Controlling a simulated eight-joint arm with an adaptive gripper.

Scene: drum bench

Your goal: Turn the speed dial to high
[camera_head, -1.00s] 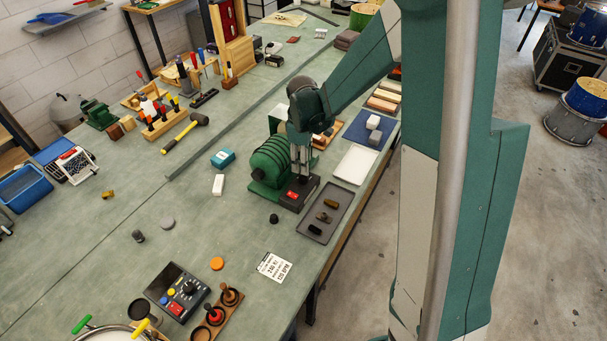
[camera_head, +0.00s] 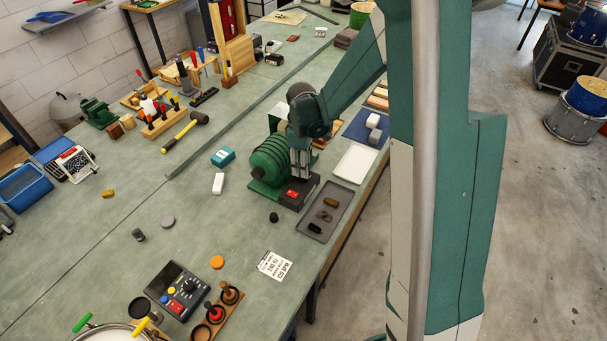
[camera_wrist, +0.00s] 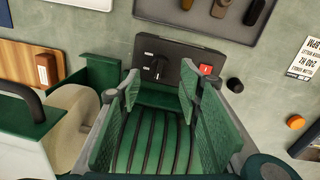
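The speed dial (camera_wrist: 158,67) is a small black knob with a pale mark on a black control box (camera_wrist: 178,52) at the end of the green ribbed motor (camera_wrist: 150,142). A red switch (camera_wrist: 206,70) sits to its right. In the wrist view my gripper (camera_wrist: 160,82) is open, with one green-padded finger on each side of the dial's line of view. I cannot tell whether they touch it. In the head view my gripper (camera_head: 300,166) points down over the control box (camera_head: 313,186) and hides the dial. The motor (camera_head: 275,162) stands just left of it.
A grey tray (camera_head: 340,192) with small dark parts lies right of the box. A printed card (camera_head: 273,265) and an orange disc (camera_head: 217,262) lie in front. Another black panel (camera_head: 164,310) with coloured buttons and a knob stands at front left. Bench around the white block (camera_head: 218,184) is mostly clear.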

